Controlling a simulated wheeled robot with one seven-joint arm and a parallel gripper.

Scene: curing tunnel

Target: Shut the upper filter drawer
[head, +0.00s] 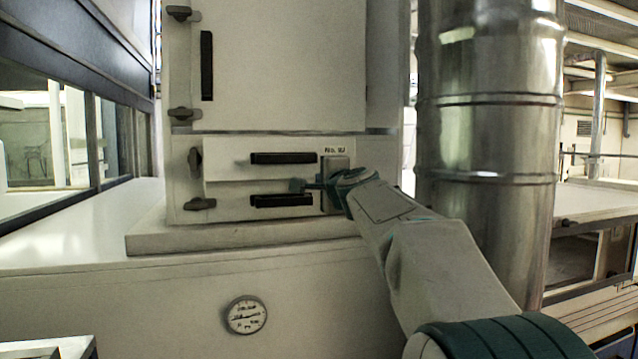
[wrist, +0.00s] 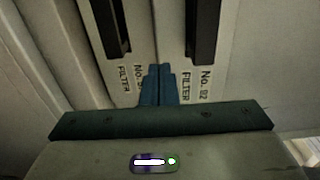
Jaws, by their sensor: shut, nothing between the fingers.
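The upper filter drawer (head: 226,165) is a pale panel with a black bar handle (head: 283,158) and a printed label at its right end. It stands out from the cabinet front, partly open. In the wrist view, turned sideways, this drawer is the right panel (wrist: 227,45), labelled "FILTER No. 92". The lower drawer (head: 225,208) has a similar black handle (head: 282,200). My gripper (head: 299,186) is shut and empty, in front of the drawers at a height between the two handles. Its fingertips (wrist: 158,70) overlap the right panel's edge in the wrist view; contact cannot be told.
Dark latches (head: 195,161) stick out at the cabinet's left side. A cabinet door (head: 280,65) is above the drawers and a ledge (head: 240,240) below. A large metal duct (head: 490,130) stands close on the right, beside my arm. A round gauge (head: 246,315) sits lower down.

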